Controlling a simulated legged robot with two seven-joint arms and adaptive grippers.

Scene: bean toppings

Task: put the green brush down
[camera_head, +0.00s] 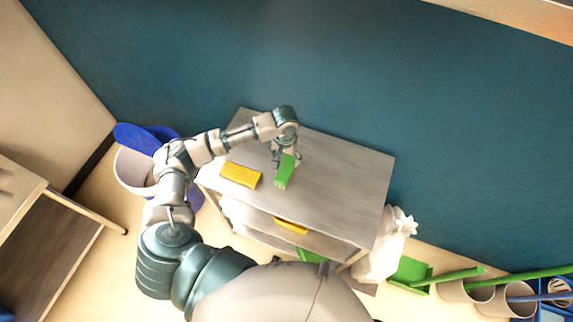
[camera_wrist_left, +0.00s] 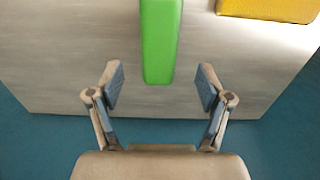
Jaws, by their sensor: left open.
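The green brush (camera_head: 285,171) lies on the top of the grey wooden table (camera_head: 345,185) in the head view. In the left wrist view the green brush (camera_wrist_left: 160,42) points its near end toward the gap between my fingers. My left gripper (camera_head: 283,160) is above the far end of the brush in the head view. In the left wrist view my left gripper (camera_wrist_left: 160,88) is open, with a finger on each side and clear space between each finger and the brush. My right gripper is not in view.
A yellow sponge-like block (camera_head: 240,174) lies left of the brush. Another yellow item (camera_head: 291,225) is on the shelf below. A white bag-like object (camera_head: 385,250) stands at the table's right. The tabletop's right side is clear. A teal wall (camera_head: 400,80) is behind.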

